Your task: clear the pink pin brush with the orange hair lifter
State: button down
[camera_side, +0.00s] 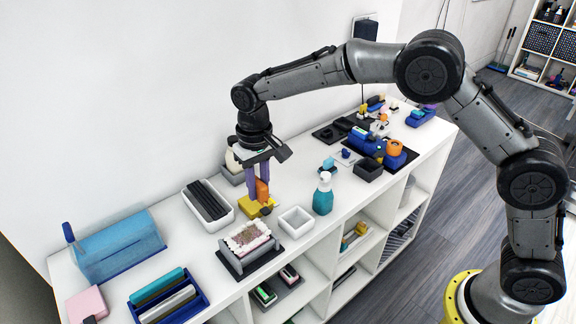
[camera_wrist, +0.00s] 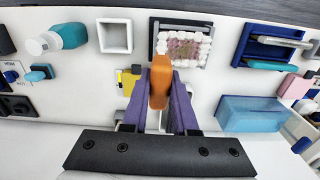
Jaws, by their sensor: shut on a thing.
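My gripper (camera_side: 257,190) has purple fingers and points down over the white counter. It is shut on the orange hair lifter (camera_side: 262,188), which sticks out between the fingers in the wrist view (camera_wrist: 160,75). The lifter is at the yellow block (camera_side: 262,207); I cannot tell whether they touch. The pin brush (camera_side: 249,238) lies on a black base, in front of and slightly left of my gripper in the side view. It shows pinkish bristles with a brownish hair mat and white rounded edges, also seen in the wrist view (camera_wrist: 184,48).
An empty white square bin (camera_side: 296,222) stands right of the brush. A teal spray bottle (camera_side: 323,195) stands farther right. A white tray with dark bars (camera_side: 208,204) is behind the brush. A clear blue box (camera_side: 120,246) and blue rack (camera_side: 168,297) are at left.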

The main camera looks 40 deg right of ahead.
jog(key=a, duration=0.1)
send_over(261, 228)
jog(key=shift+w+a+f, duration=0.1)
jog(key=shift+f, duration=1.5)
jog(key=shift+w+a+f, duration=0.1)
jog(key=shift+f, duration=1.5)
jog(key=shift+f, duration=1)
jog(key=shift+a, duration=3.25)
jog(key=shift+s+f, duration=0.1)
jog(key=shift+d, duration=0.15)
jog(key=shift+s+d+f, duration=0.1)
jog(key=shift+d+f, duration=0.05)
jog(key=shift+d, duration=3.15)
